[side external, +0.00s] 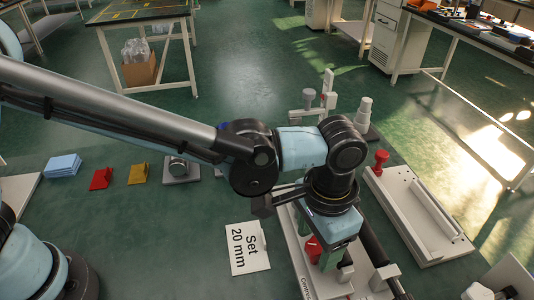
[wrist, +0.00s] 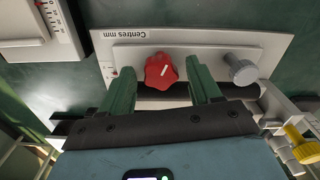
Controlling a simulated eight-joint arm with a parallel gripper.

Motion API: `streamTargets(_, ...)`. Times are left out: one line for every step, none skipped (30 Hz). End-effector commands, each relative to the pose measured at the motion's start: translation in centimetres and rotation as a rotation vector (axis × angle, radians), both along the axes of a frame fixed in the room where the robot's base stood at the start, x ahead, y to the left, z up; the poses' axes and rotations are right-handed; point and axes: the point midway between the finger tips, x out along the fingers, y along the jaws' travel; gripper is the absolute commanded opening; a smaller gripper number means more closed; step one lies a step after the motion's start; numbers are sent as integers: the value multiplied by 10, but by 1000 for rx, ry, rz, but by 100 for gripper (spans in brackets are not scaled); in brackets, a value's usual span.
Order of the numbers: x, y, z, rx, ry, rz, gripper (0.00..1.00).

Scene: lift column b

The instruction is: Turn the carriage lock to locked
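A red lobed knob (wrist: 162,71) with a white pointer line, which appears to be the carriage lock, sits on a pale plate marked "Centres mm" (wrist: 110,53). The line slants up and to the right in the wrist view. My gripper (wrist: 158,84) has two green fingers spread apart, one on each side of the knob as seen from the wrist, with visible gaps. Contact is not visible. In the side view the red knob (side external: 314,247) is partly hidden by my gripper (side external: 327,255). Lock markings cannot be read.
A grey round knob (wrist: 241,70) stands right of the red one, and a yellow knob (wrist: 302,146) lies lower right. A card reading "Set 20 mm" (side external: 248,249) is beside the plate. Another white fixture (side external: 418,215) with a red knob (side external: 381,160) stands to the right.

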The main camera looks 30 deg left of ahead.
Motion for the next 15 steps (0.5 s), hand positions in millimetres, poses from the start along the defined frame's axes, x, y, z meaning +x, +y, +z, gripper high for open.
streamTargets(0, 0, 0, 0, 0, 0, 54)
streamTargets(0, 0, 0, 0, 0, 0, 50)
streamTargets(0, 0, 0, 0, 0, 0, 44)
streamTargets(0, 0, 0, 0, 0, 0, 39)
streamTargets(0, 0, 0, 0, 0, 0, 34)
streamTargets(0, 0, 0, 0, 0, 0, 28)
streamTargets(0, 0, 0, 0, 0, 0, 24)
streamTargets(0, 0, 0, 0, 0, 0, 19)
streamTargets(0, 0, 0, 0, 0, 0, 13)
streamTargets(0, 0, 0, 0, 0, 0, 9)
streamTargets(0, 0, 0, 0, 0, 0, 9)
streamTargets(0, 0, 0, 0, 0, -1, 9)
streamTargets(0, 0, 0, 0, 0, -3, 9)
streamTargets(0, 0, 0, 0, 0, -5, 9)
streamTargets(0, 0, 0, 0, 0, -11, 9)
